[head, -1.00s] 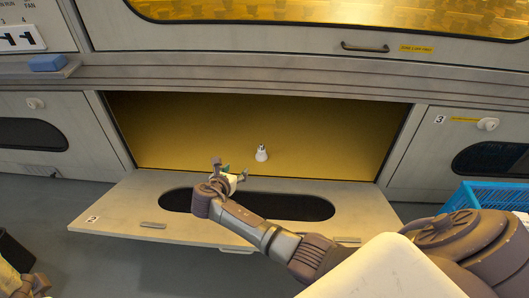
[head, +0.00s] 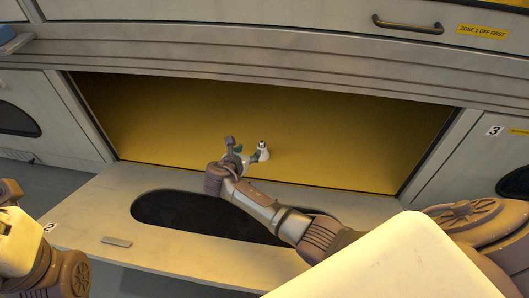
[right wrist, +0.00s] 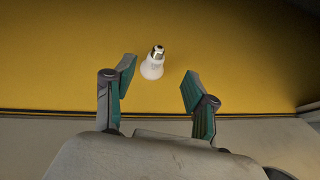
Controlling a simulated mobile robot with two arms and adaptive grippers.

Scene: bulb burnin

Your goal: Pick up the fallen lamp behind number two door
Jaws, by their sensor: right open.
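The fallen lamp is a small white bulb with a metal cap (head: 262,152). It lies on the yellow floor of the compartment behind the folded-down door marked 2 (head: 75,215). My right gripper (head: 243,149) is open, just left of the bulb in the head view. In the right wrist view the bulb (right wrist: 153,64) lies ahead of and between the two open fingers (right wrist: 158,88), apart from both. My left gripper is not clearly seen; part of my left arm shows at the lower left of the head view.
The compartment (head: 330,150) is otherwise bare, with a lintel above and side walls. Door 3 (head: 470,165) is shut at the right. A handle (head: 408,25) and a yellow label (head: 482,31) sit above. The open door has a dark oval window (head: 190,215).

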